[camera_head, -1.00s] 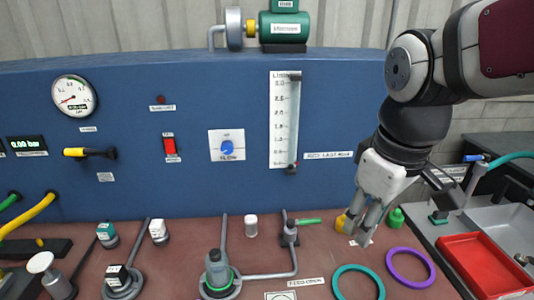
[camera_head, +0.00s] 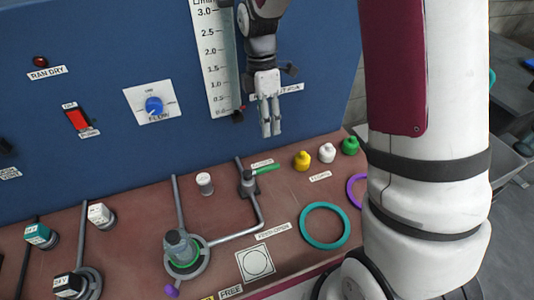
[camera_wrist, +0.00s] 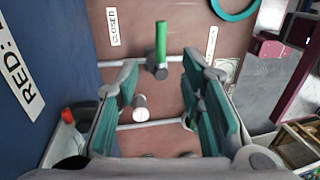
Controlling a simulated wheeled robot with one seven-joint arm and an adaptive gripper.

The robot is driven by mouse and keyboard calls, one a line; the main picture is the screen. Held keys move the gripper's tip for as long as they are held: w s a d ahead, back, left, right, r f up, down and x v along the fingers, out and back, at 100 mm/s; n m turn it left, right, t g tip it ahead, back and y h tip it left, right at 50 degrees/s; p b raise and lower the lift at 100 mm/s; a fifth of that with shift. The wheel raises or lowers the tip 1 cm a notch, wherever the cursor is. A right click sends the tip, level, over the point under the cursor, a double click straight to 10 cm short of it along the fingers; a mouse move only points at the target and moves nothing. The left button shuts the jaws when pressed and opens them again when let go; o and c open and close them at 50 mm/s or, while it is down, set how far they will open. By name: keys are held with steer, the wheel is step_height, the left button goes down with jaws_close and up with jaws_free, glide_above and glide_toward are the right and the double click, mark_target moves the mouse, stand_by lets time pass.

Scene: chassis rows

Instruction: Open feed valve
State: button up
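The feed valve has a grey body (camera_head: 248,184) on the pipe and a green lever (camera_head: 267,169) pointing right, beside the small "CLOSED" label. A "FEED OPEN" label (camera_head: 273,233) lies in front of it on the deck. My gripper (camera_head: 270,134) hangs above and behind the lever, near the blue panel, fingers pointing down. In the wrist view my gripper (camera_wrist: 160,68) is open and empty. The green lever (camera_wrist: 161,42) shows upright in that picture, ahead of the gap between the fingers, with the "CLOSED" label (camera_wrist: 113,26) to its left. I see no contact.
A teal ring (camera_head: 325,226) lies in front. A white-capped post (camera_head: 204,183) stands left of the valve. The blue panel (camera_head: 120,160) with flow tube rises close behind.

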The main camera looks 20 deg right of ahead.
mark_target(271, 166)
steer(key=s+f, duration=0.1)
steer(key=f, duration=0.3)
steer(key=s+f, duration=0.1)
steer(key=f, duration=0.3)
steer(key=f+p, duration=0.1)
steer(key=f, duration=0.3)
steer(key=shift+s+f, duration=0.4)
jaws_close()
